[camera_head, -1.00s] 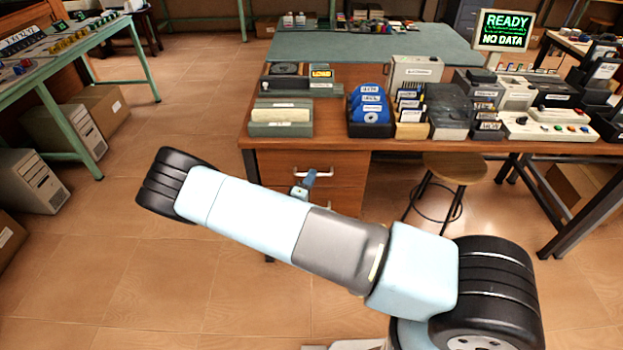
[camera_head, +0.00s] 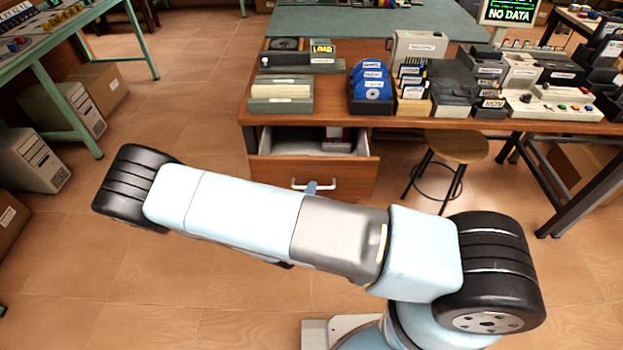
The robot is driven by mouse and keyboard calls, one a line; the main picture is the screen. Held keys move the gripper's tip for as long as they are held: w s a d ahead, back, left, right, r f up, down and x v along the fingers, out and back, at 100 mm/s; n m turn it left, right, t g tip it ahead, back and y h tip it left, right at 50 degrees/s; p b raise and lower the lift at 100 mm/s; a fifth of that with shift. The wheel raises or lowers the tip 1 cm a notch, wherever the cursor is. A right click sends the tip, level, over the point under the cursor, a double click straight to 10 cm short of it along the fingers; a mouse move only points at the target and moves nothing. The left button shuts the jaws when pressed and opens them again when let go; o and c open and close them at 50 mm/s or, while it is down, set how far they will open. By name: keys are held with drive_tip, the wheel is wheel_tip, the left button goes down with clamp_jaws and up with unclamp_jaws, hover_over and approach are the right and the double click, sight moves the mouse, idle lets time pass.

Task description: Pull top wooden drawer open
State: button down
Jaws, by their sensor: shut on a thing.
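The top wooden drawer (camera_head: 345,178) under the desk stands partly open. Its interior shows, with a grey and a reddish item inside toward the back. A silver bar handle (camera_head: 298,185) is on its front.
A round stool (camera_head: 457,146) stands right of the drawer. Cardboard boxes and computer cases are at the left. The tiled floor in front is clear.

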drive_tip(key=s, duration=1.4)
drive_tip(key=shift+a+f, duration=0.15)
drive_tip(key=c, duration=1.2)
unclamp_jaws()
drive_tip(key=shift+w, duration=0.1)
drive_tip(key=v, duration=1.3)
drive_tip(key=shift+s+a, duration=0.2)
drive_tip(key=shift+s, duration=0.15)
